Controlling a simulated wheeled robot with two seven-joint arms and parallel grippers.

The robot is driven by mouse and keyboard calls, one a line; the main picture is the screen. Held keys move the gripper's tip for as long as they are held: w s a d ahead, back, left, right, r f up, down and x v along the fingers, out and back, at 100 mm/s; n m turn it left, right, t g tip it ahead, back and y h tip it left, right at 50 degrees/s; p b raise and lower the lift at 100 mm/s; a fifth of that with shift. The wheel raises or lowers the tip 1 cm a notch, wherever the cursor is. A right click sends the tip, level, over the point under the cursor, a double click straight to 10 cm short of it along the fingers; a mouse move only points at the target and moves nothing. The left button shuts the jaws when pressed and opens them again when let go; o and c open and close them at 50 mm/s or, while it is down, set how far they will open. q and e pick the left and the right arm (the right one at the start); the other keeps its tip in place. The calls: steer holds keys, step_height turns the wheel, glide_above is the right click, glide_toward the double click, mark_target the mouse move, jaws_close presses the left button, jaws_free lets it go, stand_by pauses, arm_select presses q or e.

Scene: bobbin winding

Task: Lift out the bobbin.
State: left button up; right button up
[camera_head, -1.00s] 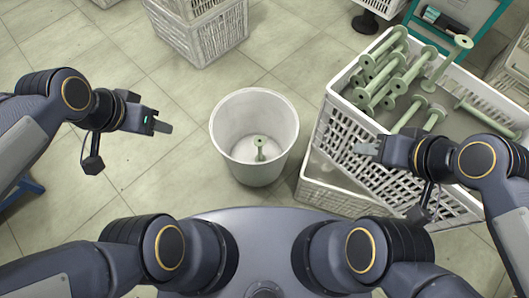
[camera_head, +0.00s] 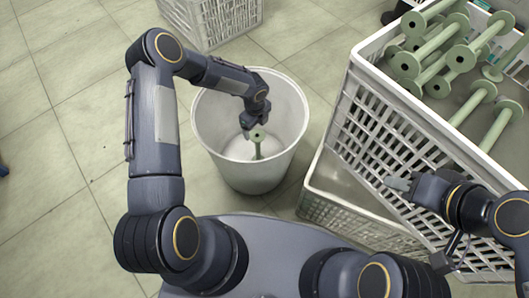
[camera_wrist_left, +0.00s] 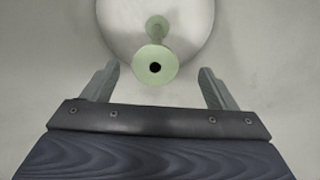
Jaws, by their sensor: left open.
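A pale green bobbin (camera_head: 258,142) stands upright inside the round white bin (camera_head: 293,95). In the left wrist view the bobbin (camera_wrist_left: 155,66) shows end-on, its near flange with a dark centre hole lying between and just beyond the finger tips. My left gripper (camera_head: 247,133) reaches down into the bin, beside the bobbin's upper end. In the left wrist view its two fingers (camera_wrist_left: 158,75) are spread apart with nothing held between them. My right gripper (camera_head: 398,183) is by the side of the white crate; whether its jaws are open cannot be made out.
A white slatted crate (camera_head: 400,105) at the right holds several green bobbins (camera_head: 448,50). Another white crate (camera_head: 335,195) sits below it, close to the bin's right side. A further crate (camera_head: 215,18) stands at the back.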

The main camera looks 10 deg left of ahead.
mark_target(258, 133)
arm_select(q)
steer(key=f, duration=0.1)
steer(key=f+b, duration=0.1)
steer(key=f, duration=0.1)
steer(key=shift+d+f, duration=0.3)
steer(key=shift+d, duration=0.05)
steer(key=f+b, duration=0.1)
steer(key=f, duration=0.2)
steer(key=s+f+b, duration=0.1)
steer(key=f, duration=0.1)
steer(key=shift+f+b, duration=0.3)
steer(key=c, duration=1.3)
